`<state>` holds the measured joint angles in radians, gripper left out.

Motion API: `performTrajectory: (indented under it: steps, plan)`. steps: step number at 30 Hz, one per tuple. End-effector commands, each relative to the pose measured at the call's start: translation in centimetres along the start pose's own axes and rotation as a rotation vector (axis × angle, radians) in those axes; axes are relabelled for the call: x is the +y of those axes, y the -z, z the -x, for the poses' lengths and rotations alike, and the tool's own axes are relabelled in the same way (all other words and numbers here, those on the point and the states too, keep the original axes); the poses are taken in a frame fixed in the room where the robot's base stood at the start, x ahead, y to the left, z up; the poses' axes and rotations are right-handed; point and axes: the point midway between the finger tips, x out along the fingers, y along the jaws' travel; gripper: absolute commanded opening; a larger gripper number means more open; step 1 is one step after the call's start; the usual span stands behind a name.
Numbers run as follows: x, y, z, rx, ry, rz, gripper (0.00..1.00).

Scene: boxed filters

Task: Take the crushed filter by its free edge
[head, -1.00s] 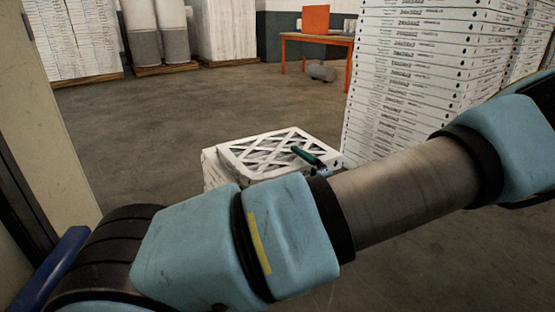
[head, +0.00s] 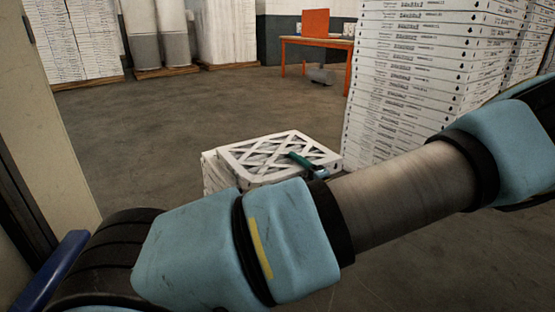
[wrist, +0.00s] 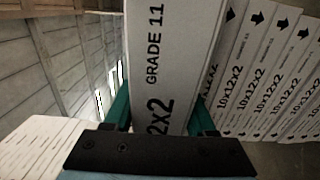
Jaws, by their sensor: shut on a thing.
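A white-framed filter (head: 262,150) with a lattice face lies on top of a low white stack in the middle of the head view. I cannot make out clear crushing on it. My gripper (head: 293,156) is at its right side, where one green finger shows lying over the face; the rest is hidden behind my arm. In the wrist view the filter's printed edge (wrist: 165,50), marked "GRADE 11", stands between the two green fingers of my gripper (wrist: 160,92). The fingers are shut on that edge.
The low stack (head: 212,172) shows under the filter. A tall stack of filter boxes (head: 400,90) stands close on the right. An orange table (head: 318,43) stands at the back. The floor (head: 170,120) left of the low stack is clear.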

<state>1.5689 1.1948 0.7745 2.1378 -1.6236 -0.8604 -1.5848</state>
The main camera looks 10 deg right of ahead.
Motion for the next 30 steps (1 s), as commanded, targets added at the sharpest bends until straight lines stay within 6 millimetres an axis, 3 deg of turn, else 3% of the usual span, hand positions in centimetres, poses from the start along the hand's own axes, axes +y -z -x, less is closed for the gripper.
performTrajectory:
  steps: [5,14,30]
  plan:
    - [0.0,0.0,0.0,0.000,0.000,0.000,0.00]
    - [0.3,0.0,0.0,0.000,-0.001,0.001,0.00]
    - [9.2,0.0,0.0,0.001,0.000,0.002,0.00]
